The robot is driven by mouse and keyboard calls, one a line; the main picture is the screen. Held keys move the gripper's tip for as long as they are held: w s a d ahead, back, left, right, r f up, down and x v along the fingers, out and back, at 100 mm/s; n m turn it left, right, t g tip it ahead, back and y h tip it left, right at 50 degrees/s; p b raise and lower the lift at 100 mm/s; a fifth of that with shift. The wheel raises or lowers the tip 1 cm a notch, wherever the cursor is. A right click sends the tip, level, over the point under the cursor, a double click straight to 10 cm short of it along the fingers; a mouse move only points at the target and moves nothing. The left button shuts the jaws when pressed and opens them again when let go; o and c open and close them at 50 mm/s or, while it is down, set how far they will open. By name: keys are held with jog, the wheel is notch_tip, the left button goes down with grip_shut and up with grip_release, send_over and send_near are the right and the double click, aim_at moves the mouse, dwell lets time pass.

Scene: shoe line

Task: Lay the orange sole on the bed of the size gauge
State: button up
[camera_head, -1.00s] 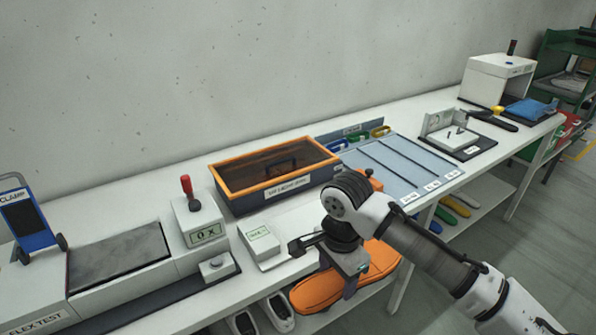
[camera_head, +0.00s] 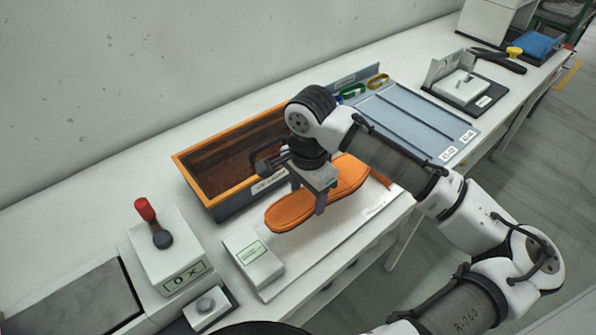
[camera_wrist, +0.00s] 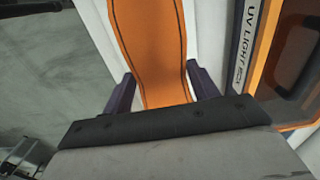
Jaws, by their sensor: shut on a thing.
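The orange sole (camera_head: 290,212) is held level between the jaws of my gripper (camera_head: 310,198). In the wrist view the sole (camera_wrist: 150,45) runs away between the two dark fingers of the gripper (camera_wrist: 162,90), which are shut across its width. The sole is over a white plate that looks like the bed of the size gauge (camera_head: 325,245), with a white block carrying a green label (camera_head: 253,257) at its left end. I cannot tell whether the sole touches the plate. My wrist hides part of the sole's middle.
An orange-rimmed UV light box (camera_head: 190,172) stands close behind the sole. A red-knobbed lever unit (camera_head: 165,250) is at the left. A blue-grey rack board (camera_head: 410,120) and a small white fixture (camera_head: 460,88) lie to the right. The bench's front edge is near.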

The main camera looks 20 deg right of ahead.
aim_at(306, 224)
jog(key=shift+w+f, duration=0.1)
jog(key=shift+w, duration=0.1)
jog(key=shift+s+f+b, duration=0.2)
jog(key=shift+f+b, duration=0.55)
jog(key=shift+b, duration=0.2)
notch_tip(306, 224, down, 7)
jog(key=b, duration=0.5)
jog(key=shift+w+b, duration=0.1)
jog(key=shift+b, duration=0.2)
jog(key=o, duration=1.2)
jog(key=shift+r, duration=0.1)
notch_tip(306, 224, up, 14)
jog(key=shift+f+b, duration=0.1)
jog(key=shift+b, duration=0.5)
